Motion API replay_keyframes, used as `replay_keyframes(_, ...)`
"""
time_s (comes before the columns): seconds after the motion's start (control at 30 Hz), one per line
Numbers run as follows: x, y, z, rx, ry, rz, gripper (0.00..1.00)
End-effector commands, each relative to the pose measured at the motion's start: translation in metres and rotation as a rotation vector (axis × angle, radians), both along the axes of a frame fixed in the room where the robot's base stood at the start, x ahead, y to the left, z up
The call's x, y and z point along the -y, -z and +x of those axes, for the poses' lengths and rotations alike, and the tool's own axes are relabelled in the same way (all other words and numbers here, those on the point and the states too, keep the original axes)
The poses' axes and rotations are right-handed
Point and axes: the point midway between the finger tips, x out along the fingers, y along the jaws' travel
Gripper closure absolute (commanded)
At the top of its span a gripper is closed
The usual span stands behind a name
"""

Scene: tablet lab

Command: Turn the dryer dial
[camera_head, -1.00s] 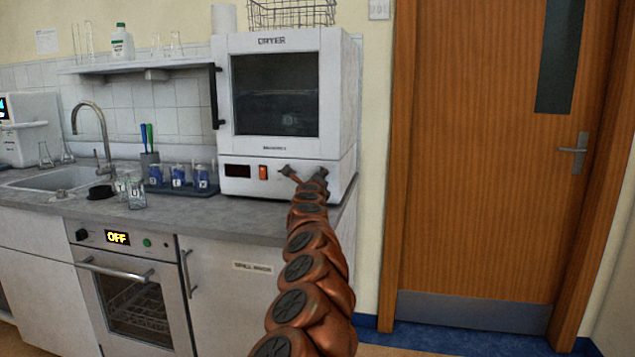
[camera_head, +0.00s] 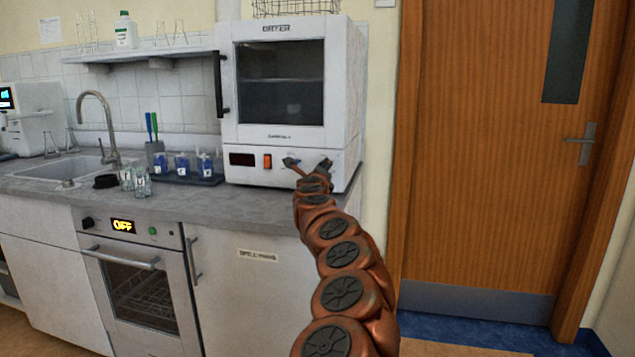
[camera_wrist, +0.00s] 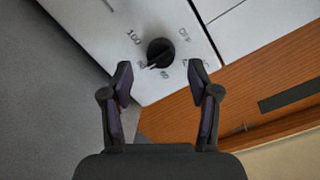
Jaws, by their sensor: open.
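The dryer (camera_head: 300,110) is a white box on the counter with a dark window and a lower control panel. Its dial is a round black knob (camera_wrist: 160,53) with a pointer, on the white panel in the wrist view. Printed marks around it include "100", "60" and "OFF"; the pointer is toward the lower left. My gripper (camera_wrist: 167,80) is open, its two fingertips apart and below the dial in the wrist view, with nothing between them. In the head view my gripper (camera_head: 307,164) is in front of the panel's right part and hides the dial.
A red switch (camera_head: 267,161) and a dark display (camera_head: 242,159) sit left on the panel. The wooden door (camera_head: 490,170) is to the right. A wire basket (camera_head: 290,7) tops the dryer.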

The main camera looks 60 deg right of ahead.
Motion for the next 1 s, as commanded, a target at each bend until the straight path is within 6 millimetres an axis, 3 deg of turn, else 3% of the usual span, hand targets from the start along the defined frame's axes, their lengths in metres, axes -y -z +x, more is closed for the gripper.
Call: replay_keyframes(1.0,-0.065,-0.001,-0.034,0.001,0.000,-0.001,0.40)
